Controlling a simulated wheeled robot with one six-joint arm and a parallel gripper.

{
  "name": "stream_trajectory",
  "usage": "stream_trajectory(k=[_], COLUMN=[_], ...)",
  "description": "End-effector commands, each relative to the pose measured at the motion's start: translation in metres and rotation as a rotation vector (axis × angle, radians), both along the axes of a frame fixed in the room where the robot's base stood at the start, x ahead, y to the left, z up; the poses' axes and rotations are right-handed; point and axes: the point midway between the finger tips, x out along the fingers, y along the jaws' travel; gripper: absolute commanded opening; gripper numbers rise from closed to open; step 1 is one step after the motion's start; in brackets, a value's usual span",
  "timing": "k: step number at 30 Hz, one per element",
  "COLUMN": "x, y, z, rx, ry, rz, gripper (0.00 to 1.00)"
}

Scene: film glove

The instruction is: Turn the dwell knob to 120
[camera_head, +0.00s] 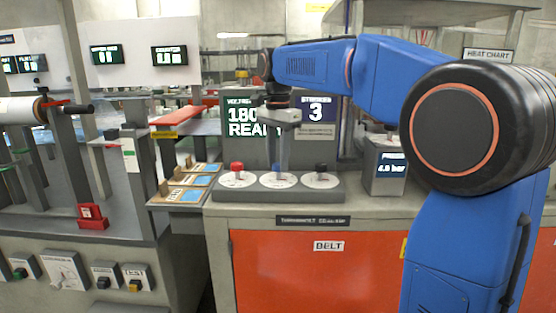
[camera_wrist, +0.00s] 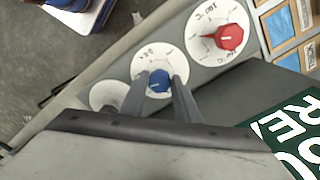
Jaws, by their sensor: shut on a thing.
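A grey panel (camera_head: 330,190) carries three round white dials in a row, with a red knob (camera_head: 237,167), a blue knob (camera_head: 277,168) and a black knob (camera_head: 321,168). My gripper (camera_head: 278,163) points down at the middle dial. In the wrist view its two fingers (camera_wrist: 161,82) stand on either side of the blue knob (camera_wrist: 158,83), shut on it. The red knob (camera_wrist: 229,37) is free beside it. The third dial (camera_wrist: 108,95) is partly hidden by a finger.
Behind the panel a green display (camera_head: 243,115) reads about 180 and READY, partly hidden by my arm. A blue sign (camera_head: 316,108) reads 3. A pressure box (camera_head: 388,168) stands to the right, a tray with blue pieces (camera_head: 187,182) to the left.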

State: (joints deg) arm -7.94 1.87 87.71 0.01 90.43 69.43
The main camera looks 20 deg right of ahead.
Motion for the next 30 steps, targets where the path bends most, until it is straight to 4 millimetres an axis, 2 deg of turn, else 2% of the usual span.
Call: stream_trajectory(k=[12,29,30], x=[0.0011,0.0012,0.0012], y=[-0.0002,-0.0003,-0.0003], z=[0.0004,0.0005,0.0005], rx=[-0.001,-0.001,-0.001], ry=[-0.003,-0.003,-0.003], rz=[-0.188,-0.214,-0.214], gripper=[0.07,0.07,0.38])
